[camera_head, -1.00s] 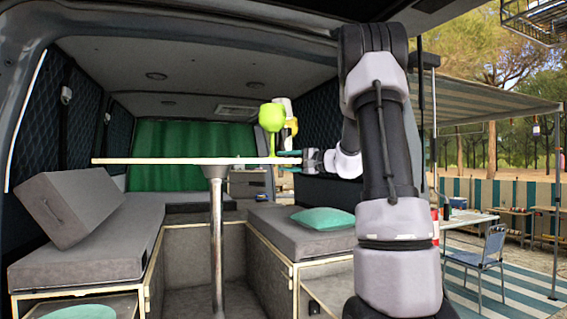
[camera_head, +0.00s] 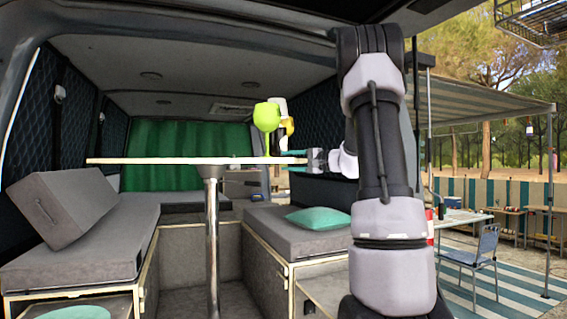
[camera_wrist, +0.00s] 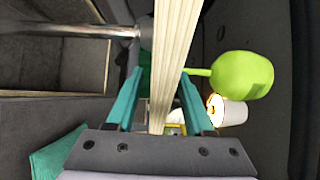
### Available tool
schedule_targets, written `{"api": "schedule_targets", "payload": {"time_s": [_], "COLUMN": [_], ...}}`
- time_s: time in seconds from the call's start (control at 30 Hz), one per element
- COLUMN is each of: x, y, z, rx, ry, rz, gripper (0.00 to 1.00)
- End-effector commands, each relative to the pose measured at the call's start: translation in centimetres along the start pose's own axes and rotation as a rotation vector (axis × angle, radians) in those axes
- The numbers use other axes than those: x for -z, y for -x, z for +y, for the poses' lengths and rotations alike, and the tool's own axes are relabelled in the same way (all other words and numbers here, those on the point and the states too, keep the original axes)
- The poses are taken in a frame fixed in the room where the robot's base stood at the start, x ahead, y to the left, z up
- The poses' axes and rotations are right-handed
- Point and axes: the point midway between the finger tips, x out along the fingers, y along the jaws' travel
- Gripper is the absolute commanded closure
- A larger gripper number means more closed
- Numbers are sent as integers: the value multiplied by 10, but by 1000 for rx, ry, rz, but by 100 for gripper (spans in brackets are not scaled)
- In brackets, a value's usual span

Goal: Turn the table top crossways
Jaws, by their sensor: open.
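The table top (camera_head: 150,160) shows edge-on as a thin, level pale board on a metal leg (camera_head: 212,240) inside the van. In the wrist view its pale edge (camera_wrist: 174,50) runs between the two teal fingers. My gripper (camera_head: 295,160) is at the board's right end, with one finger on each side of the edge. In the wrist view my gripper (camera_wrist: 161,82) is open, and gaps show beside the board. A green wine glass (camera_head: 267,118) stands on the table top near this end, close to the fingers.
A white cup-like item (camera_wrist: 232,113) and a yellow thing (camera_head: 288,126) are near the glass. Benches with grey cushions (camera_head: 75,250) flank the leg, and a teal pillow (camera_head: 318,218) lies on the right one. A tilted cushion (camera_head: 75,205) leans at the left.

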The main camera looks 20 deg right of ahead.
Motion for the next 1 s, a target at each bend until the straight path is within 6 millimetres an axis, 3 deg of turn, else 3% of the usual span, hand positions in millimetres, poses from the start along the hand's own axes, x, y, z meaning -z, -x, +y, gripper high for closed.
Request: {"api": "schedule_targets", "payload": {"time_s": [1.0], "x": [50], "y": [53], "z": [0], "rx": [0], "ry": [0], "rz": [2], "gripper": [48]}}
